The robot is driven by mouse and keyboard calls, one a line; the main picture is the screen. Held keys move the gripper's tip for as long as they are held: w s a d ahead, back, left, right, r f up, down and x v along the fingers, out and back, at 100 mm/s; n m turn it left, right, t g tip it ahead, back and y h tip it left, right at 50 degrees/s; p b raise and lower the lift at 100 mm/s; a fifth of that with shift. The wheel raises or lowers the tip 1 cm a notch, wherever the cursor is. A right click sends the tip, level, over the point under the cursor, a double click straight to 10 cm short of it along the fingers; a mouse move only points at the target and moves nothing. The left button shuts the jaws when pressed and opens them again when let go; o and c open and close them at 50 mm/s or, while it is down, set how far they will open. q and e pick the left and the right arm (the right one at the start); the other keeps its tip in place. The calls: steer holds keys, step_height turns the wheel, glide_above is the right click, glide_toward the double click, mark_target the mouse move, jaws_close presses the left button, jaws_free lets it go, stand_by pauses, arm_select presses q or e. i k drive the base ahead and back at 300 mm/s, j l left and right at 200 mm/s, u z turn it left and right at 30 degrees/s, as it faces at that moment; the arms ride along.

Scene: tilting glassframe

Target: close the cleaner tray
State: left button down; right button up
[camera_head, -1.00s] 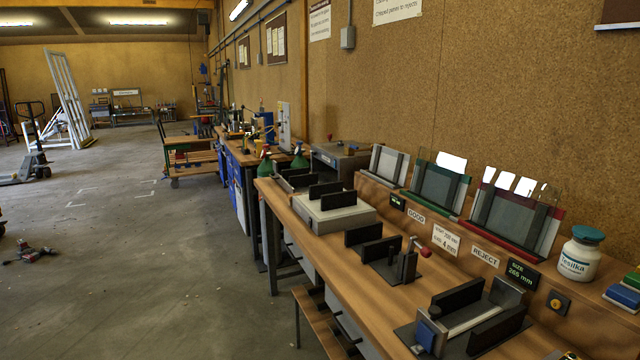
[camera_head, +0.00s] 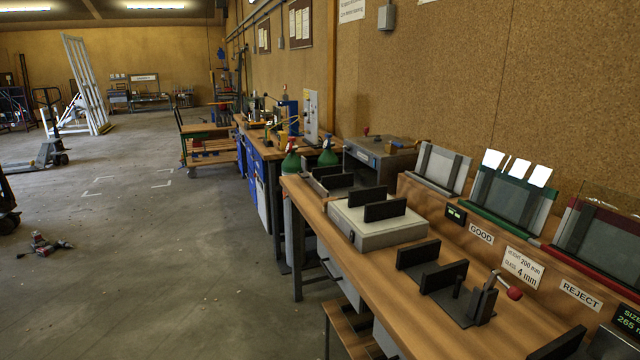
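Neither of my grippers is in view. I cannot tell for certain which thing is the cleaner tray. A low grey metal unit (camera_head: 378,156) with a small blue mark on its front stands at the far end of the near bench, against the wall. Whether any tray on it is open or shut cannot be told. Two green spray bottles, a left one (camera_head: 291,162) and a right one (camera_head: 328,155), stand beside it.
The wooden bench (camera_head: 420,322) carries a pale box with black blocks (camera_head: 385,230), a clamp fixture with a red knob (camera_head: 462,292) and glass racks, one green-framed (camera_head: 508,200). A lower wooden shelf or bench (camera_head: 352,330) juts out left. The floor (camera_head: 150,260) is largely clear.

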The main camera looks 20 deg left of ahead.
mark_target(328, 181)
steer(key=i+j, duration=0.2)
steer(key=j, duration=0.15)
steer(key=i+j+z, duration=0.1)
steer(key=i+j, duration=0.3)
steer(key=j, duration=0.25)
steer(key=i+j+z, duration=0.1)
steer(key=j, duration=0.25)
steer(key=i+j, duration=0.4)
steer(key=j, duration=0.2)
steer(key=i+j, duration=0.2)
steer(key=j, duration=0.15)
steer(key=i+j, duration=0.15)
steer(key=j, duration=0.2)
steer(key=i+j, duration=0.15)
steer(key=j, duration=0.2)
steer(key=i+j, duration=0.2)
steer(key=j, duration=0.15)
steer(key=z, duration=0.05)
